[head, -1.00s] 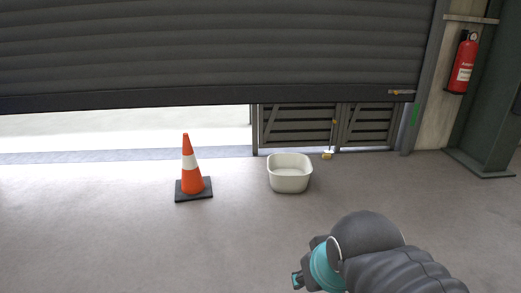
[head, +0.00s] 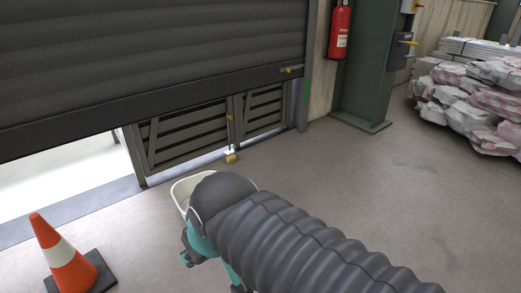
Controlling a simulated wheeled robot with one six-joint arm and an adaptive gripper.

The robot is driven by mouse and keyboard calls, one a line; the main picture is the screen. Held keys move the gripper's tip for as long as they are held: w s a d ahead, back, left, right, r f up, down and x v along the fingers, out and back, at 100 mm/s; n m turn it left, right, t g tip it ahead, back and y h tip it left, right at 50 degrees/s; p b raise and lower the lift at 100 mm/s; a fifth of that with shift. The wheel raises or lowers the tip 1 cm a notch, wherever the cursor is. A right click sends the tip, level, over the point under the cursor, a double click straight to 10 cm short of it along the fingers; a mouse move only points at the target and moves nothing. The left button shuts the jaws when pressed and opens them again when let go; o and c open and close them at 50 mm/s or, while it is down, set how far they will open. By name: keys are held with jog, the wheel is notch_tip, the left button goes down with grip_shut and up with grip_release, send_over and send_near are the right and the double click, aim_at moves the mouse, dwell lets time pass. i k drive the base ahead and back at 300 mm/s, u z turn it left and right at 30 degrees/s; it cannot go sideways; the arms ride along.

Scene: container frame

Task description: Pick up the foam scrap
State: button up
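I cannot make out a foam scrap for certain in the head view. A small yellow and white piece (head: 231,157) is at the foot of the slatted gate, too small to identify. My gripper (head: 188,258) is at the lower middle, mostly hidden behind my own dark ribbed arm. Its fingers do not show clearly enough to tell whether they are open or shut. A white tub (head: 180,190) stands on the floor beyond my arm, partly covered by it, and its inside is mostly hidden.
An orange and white cone (head: 62,255) stands at the lower left. A half-raised shutter (head: 150,60) hangs above the slatted gate (head: 185,135). Wrapped bundles (head: 470,100) are piled at the right. A fire extinguisher (head: 339,30) hangs near a green post (head: 365,70). The floor at right is clear.

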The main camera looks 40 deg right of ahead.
aim_at(230, 158)
jog(key=z, duration=0.5)
jog(key=i, duration=0.8)
jog(key=z, duration=1.5)
jog(key=k, duration=1.3)
jog(key=z, duration=0.85)
jog(key=i, duration=1.05)
jog(key=u, duration=0.45)
jog(key=i, duration=1.85)
jog(key=u, duration=1.1)
jog(key=i, duration=1.05)
jog(key=u, duration=1.8)
jog(key=i, duration=0.6)
jog(key=u, duration=0.5)
